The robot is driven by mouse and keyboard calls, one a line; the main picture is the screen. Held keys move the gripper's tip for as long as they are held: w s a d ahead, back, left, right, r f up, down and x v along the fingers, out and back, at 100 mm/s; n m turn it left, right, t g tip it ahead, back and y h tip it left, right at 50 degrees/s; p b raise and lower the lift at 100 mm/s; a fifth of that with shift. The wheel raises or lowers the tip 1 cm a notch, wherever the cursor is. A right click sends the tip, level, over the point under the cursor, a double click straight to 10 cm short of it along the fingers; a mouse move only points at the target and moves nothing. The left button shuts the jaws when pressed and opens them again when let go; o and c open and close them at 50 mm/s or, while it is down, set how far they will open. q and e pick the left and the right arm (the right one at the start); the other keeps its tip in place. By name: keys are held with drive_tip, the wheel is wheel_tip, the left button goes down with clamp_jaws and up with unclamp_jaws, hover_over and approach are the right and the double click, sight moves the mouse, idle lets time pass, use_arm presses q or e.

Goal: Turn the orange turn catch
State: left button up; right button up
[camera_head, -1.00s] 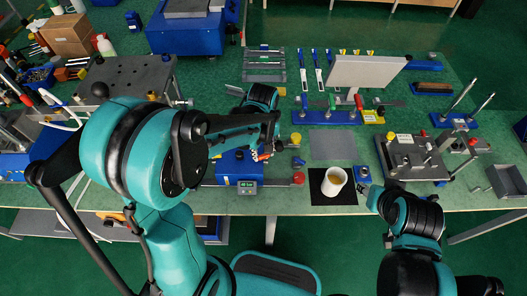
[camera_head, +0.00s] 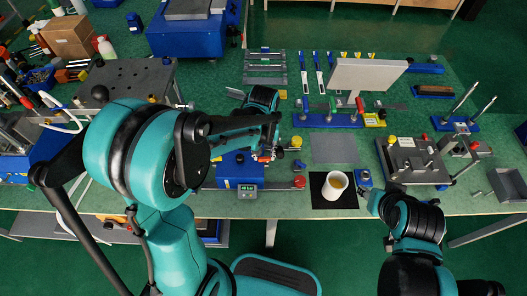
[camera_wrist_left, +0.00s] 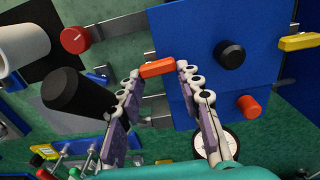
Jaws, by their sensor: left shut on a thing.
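The orange turn catch (camera_wrist_left: 157,68) shows in the left wrist view as a short orange bar beside the blue press housing (camera_wrist_left: 225,50). My left gripper (camera_wrist_left: 159,69) is shut on it, with one fingertip at each end of the bar. In the head view my left gripper (camera_head: 267,153) is over the right part of the blue press (camera_head: 235,172), and the arm and fingers mostly hide the catch. My right gripper (camera_head: 376,199) is at the front edge of the bench, right of the white cup; its fingers are not clear.
A white cup (camera_head: 335,184) stands on a black mat (camera_head: 322,202) right of the press. A red knob (camera_head: 299,182) sticks out at the press's right side. In the wrist view a black knob (camera_wrist_left: 70,95) stands close to the left finger. A grey mat (camera_head: 333,149) is bare.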

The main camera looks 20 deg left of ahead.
sight(264, 159)
use_arm(q)
drive_tip(key=shift+s, duration=0.4)
drive_tip(key=o, duration=1.2)
drive_tip(key=shift+c, duration=0.2)
drive_tip(key=shift+a, duration=0.1)
use_arm(e)
drive_tip(key=shift+a, duration=0.15)
use_arm(q)
drive_tip(key=shift+w+r, duration=0.1)
drive_tip(key=shift+r, duration=0.1)
drive_tip(key=shift+w+r, duration=0.2)
drive_tip(key=shift+r, duration=0.35)
drive_tip(key=shift+w+r, duration=0.2)
drive_tip(key=shift+r, duration=0.3)
drive_tip(key=r, duration=0.1)
drive_tip(key=s+r, duration=0.1)
drive_tip(key=r, duration=0.1)
drive_tip(key=shift+s+d+r, duration=0.2)
drive_tip(key=shift+d+r, duration=0.05)
drive_tip(key=shift+w+a+r, duration=0.15)
drive_tip(key=shift+w+r, duration=0.15)
drive_tip(key=shift+r, duration=0.2)
drive_tip(key=shift+w+a+r, duration=0.15)
drive_tip(key=shift+w+r, duration=0.1)
drive_tip(key=shift+r, duration=0.25)
use_arm(e)
drive_tip(key=shift+s+d+r, duration=0.1)
drive_tip(key=shift+s+d, duration=0.3)
drive_tip(key=shift+s, duration=0.05)
